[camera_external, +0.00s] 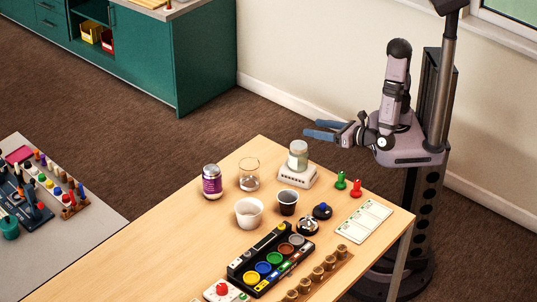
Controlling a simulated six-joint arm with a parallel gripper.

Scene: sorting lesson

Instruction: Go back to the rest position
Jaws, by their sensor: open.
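My gripper (320,130) is open and empty. Its two blue fingers point left, above the far right part of the wooden table (150,257). My arm is folded close to its column at the right. A white scale (297,177) with a jar (298,154) on it stands on the table just below and left of the fingers. The fingers look apart from the jar, though the exact gap is hard to tell from this angle.
A glass (249,174), a purple-labelled can (212,182), a white bowl (249,212) and a dark cup (287,203) stand nearby. Green (341,180) and red (356,188) pieces stand right of the scale. A black tray (246,286) of coloured discs lies in front. Free room is left.

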